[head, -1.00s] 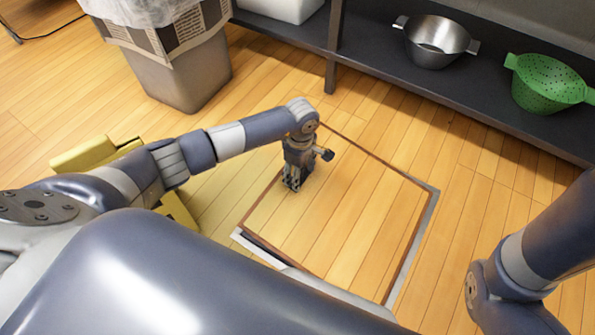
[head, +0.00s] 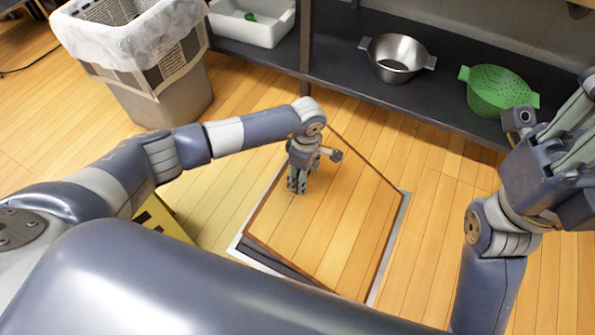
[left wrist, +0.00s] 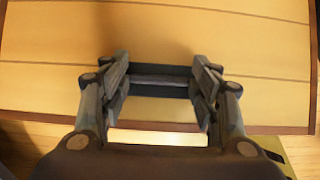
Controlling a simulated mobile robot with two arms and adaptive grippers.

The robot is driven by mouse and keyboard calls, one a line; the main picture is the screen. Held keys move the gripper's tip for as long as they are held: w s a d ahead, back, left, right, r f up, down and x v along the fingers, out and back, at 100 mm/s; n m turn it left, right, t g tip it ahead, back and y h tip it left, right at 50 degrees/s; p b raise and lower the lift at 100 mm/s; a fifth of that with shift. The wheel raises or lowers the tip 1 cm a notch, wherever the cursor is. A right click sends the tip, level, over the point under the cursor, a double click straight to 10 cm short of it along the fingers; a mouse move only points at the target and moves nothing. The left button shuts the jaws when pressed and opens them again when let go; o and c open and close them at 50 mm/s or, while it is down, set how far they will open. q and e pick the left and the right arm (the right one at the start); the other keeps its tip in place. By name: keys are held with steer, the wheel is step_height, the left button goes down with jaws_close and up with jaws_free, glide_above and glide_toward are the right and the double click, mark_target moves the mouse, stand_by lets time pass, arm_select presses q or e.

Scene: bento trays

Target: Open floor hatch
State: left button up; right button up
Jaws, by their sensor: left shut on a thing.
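The floor hatch (head: 345,215) is a wood-plank panel with a dark edge, set in a pale metal frame (head: 392,245). It is slightly raised, with a dark gap (head: 275,262) along its near edge. My left gripper (head: 297,188) points down at the panel near its left edge. In the left wrist view, its two fingers (left wrist: 160,88) are shut on a dark bar-like handle at the panel's edge; the fingers partly hide the handle. My right gripper (head: 560,140) is raised at the right, away from the hatch, and cut off by the picture edge; its fingertips are unclear.
A lined waste bin (head: 165,85) stands at upper left. A dark low shelf (head: 335,80) holds a white tub (head: 262,30), a metal colander (head: 395,55) and a green colander (head: 500,92). A yellow object (head: 160,220) lies left of the hatch. Floor right of the hatch is clear.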

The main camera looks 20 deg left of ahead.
arm_select(q)
steer(key=shift+s+d+r, duration=0.15)
steer(key=shift+d, duration=0.35)
steer(key=shift+s+d+r, duration=0.1)
steer(key=shift+d, duration=0.4)
steer(key=o, duration=1.5)
steer(key=shift+f, duration=0.1)
steer(key=shift+w, duration=0.1)
steer(key=shift+a, duration=0.2)
steer(key=shift+w+r, duration=0.1)
steer(key=shift+r, duration=0.15)
step_height(320, 180, up, 12)
steer(key=shift+f, duration=0.2)
